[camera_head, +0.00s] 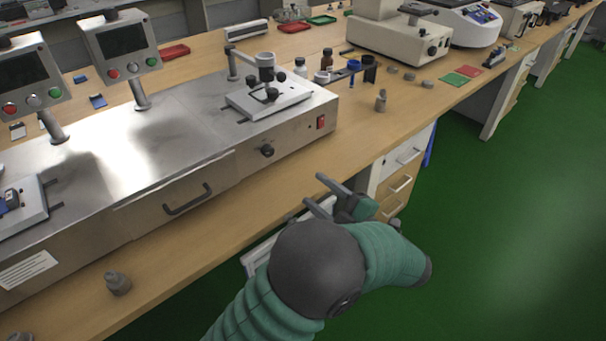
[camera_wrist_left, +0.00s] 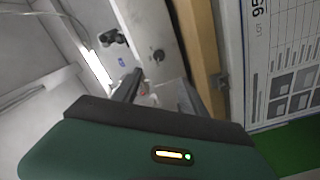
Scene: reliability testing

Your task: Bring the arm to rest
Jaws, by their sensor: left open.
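My left gripper (camera_head: 326,196) is in the head view, at the end of a green sleeved arm with a dark round joint. Its two dark fingers are apart, with nothing seen between them. It is at the front edge of the wooden bench (camera_head: 214,232), near the drawers. In the left wrist view, the fingers (camera_wrist_left: 155,92) show behind the green gripper body, partly hidden by it. My right gripper is in neither view.
A steel test machine (camera_head: 133,165) with a handled drawer stands on the bench. Its red switch (camera_head: 320,122) faces front. Small grey weights (camera_head: 117,283) and (camera_head: 381,101) stand near the edge. The green floor (camera_head: 490,220) at right is clear.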

